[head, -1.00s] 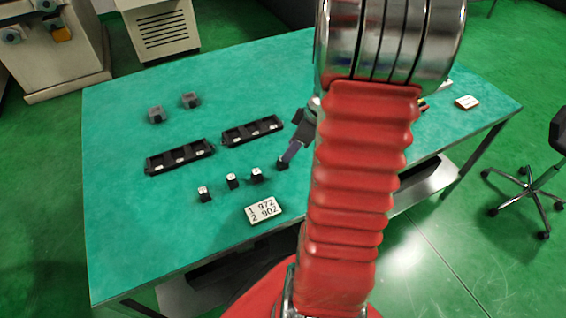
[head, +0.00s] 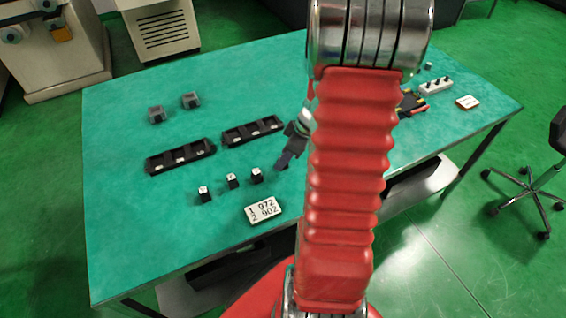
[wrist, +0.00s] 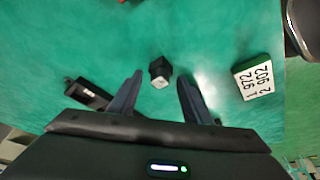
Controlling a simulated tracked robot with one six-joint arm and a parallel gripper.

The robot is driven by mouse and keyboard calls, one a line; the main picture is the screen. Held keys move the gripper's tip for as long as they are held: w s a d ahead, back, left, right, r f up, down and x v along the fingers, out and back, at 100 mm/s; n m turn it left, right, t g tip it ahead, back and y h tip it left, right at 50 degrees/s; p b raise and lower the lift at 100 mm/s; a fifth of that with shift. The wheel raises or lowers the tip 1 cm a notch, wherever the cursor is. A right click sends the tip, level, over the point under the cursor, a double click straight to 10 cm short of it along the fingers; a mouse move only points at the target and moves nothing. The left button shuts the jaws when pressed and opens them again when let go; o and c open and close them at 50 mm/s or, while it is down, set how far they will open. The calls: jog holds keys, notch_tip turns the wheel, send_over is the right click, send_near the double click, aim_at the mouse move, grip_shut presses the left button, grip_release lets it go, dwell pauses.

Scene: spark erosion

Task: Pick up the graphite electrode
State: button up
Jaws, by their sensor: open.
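Several small black blocks with white tops, which look like the graphite electrodes, stand in a row on the green table. The head view shows one at left (head: 204,194), one in the middle (head: 232,181) and one at right (head: 256,176). My gripper (head: 284,161) is low over the table at the right end of this row. In the wrist view one black block (wrist: 160,69) stands upright between and a little beyond the open fingers (wrist: 160,82), with gaps on both sides. In the head view my gripper hides that block.
Two black slotted trays, left (head: 180,157) and right (head: 252,131), lie behind the row. A number card (head: 263,210) lies in front. Two grey blocks (head: 156,114) (head: 190,101) stand farther back. A white switch strip (head: 435,86) is at right. The table's left side is clear.

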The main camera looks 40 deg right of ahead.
jog(key=shift+c, duration=0.2)
grip_shut()
dwell(0.6)
